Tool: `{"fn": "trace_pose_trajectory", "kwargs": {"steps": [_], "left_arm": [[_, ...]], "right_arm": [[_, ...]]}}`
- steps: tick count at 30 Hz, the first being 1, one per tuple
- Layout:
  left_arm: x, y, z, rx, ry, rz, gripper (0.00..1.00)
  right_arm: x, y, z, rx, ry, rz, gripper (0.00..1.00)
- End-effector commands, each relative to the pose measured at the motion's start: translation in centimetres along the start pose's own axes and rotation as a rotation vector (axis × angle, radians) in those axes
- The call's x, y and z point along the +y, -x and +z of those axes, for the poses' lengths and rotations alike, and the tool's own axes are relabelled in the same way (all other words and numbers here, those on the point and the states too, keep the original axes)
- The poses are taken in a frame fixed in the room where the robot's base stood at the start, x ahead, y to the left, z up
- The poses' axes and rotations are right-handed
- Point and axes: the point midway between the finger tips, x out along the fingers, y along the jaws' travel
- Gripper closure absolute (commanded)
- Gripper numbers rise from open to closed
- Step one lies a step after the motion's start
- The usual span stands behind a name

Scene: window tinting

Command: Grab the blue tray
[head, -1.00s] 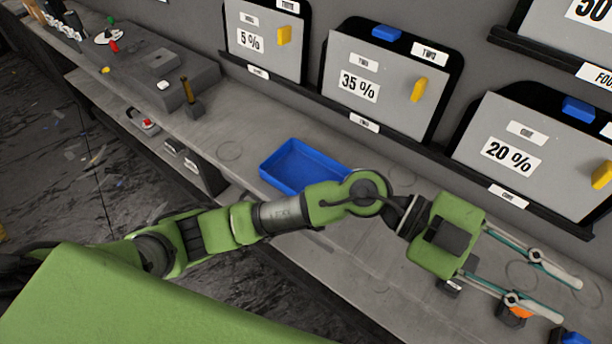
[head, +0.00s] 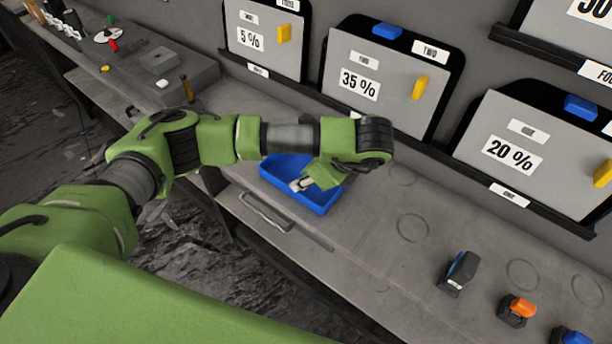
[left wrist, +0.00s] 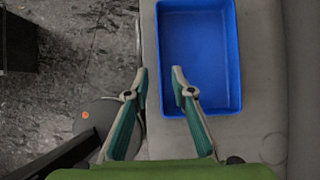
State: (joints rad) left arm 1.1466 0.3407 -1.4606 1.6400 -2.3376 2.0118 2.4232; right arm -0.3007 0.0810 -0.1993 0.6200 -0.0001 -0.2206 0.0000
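The blue tray (head: 318,200) is open, rectangular and empty-looking, and sits on the grey workbench in the head view. It also shows in the left wrist view (left wrist: 201,50). In the left wrist view my left gripper (left wrist: 161,72) is open with nothing between its fingers but the line of the tray's left wall. One fingertip shows over the tray's inside and the other just outside that wall. I cannot tell how high the fingertips are above the rim. In the head view my left arm hides part of the tray and most of the gripper. My right gripper is not in view.
The workbench (head: 375,235) is clear right of the tray. Further right stand a dark tool (head: 459,272) and an orange-topped one (head: 518,309). Tint panels, such as the 35 % panel (head: 375,85), line the wall behind. A drawer handle (head: 265,213) is at the bench front.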

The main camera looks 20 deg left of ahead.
Motion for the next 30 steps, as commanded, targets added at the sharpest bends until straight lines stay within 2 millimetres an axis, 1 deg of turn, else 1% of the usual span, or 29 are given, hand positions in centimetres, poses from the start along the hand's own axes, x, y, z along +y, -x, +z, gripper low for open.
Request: {"fn": "trace_pose_trajectory", "kwargs": {"steps": [1, 3, 6, 11, 14, 17, 18, 21, 24, 30], "left_arm": [[0.2, -1.4, -0.2, 0.002, 0.001, 0.007, 0.77], [0.2, -2.6, -0.3, 0.004, -0.001, 0.005, 0.77], [0.1, -3.6, -0.2, 0.003, -0.001, 0.002, 0.77], [0.1, -4.4, -0.1, 0.003, -0.002, 0.003, 0.77], [0.3, -5.6, -0.1, 0.003, -0.002, 0.006, 0.77], [0.3, -6.7, 0.4, 0.0, -0.003, 0.007, 0.77], [0.3, -7.4, 0.3, 0.0, -0.003, 0.005, 0.77], [0.2, -8.6, 0.1, 0.001, -0.004, 0.004, 0.77], [0.2, -9.1, 0.1, 0.002, -0.003, 0.002, 0.77], [0.2, -9.2, 0.0, 0.002, -0.003, 0.001, 0.77]], "right_arm": [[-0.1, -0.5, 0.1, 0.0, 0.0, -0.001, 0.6], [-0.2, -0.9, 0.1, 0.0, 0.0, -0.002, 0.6], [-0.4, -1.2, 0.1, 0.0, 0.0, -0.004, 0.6], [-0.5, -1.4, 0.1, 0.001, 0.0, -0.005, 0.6], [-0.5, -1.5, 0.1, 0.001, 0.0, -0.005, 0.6], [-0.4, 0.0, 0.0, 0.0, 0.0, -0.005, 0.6], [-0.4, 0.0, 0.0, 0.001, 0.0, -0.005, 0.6], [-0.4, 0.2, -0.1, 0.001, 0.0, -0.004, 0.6], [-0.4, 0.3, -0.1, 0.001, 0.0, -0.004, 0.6], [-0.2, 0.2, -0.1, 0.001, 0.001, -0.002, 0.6]]}}
